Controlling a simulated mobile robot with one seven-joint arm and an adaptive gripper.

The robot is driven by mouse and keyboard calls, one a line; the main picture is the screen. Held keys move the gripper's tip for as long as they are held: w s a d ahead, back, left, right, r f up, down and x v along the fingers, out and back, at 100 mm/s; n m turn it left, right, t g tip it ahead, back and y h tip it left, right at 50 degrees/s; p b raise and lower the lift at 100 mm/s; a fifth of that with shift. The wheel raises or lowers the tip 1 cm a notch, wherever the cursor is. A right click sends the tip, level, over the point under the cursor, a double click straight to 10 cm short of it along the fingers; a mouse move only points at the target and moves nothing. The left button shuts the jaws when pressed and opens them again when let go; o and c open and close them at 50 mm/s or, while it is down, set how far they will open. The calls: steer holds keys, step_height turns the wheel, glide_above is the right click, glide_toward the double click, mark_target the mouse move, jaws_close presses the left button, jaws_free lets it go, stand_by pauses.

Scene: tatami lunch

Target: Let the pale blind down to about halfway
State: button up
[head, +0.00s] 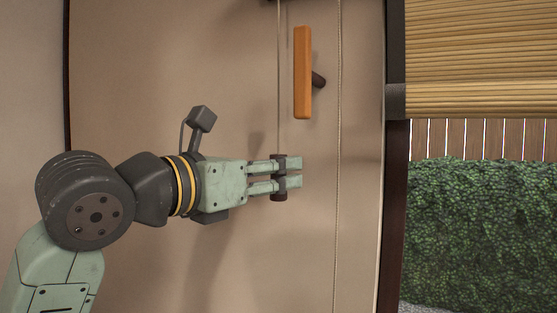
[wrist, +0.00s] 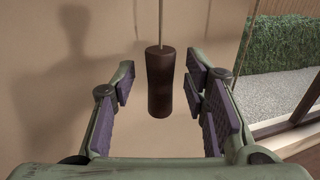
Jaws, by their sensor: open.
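The pale slatted blind (head: 480,50) hangs in the window at the right of the head view. Its bottom edge sits above a fence and hedge. A thin cord (head: 278,80) hangs down the wall and ends in a dark brown cylindrical pull (wrist: 160,82). My gripper (head: 291,173) is open at the pull, which hangs upright. In the wrist view the pull is between the two fingers of my gripper (wrist: 160,85), with a visible gap on each side.
An orange wooden bar (head: 302,72) on a dark peg is on the wall above my gripper. A second cord (head: 338,200) hangs to the right of my fingertips. The dark window frame (head: 393,200) stands farther right. The wall below my gripper is clear.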

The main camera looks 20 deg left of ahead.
steer(key=shift+x, duration=0.85)
steer(key=shift+c, duration=0.3)
jaws_close()
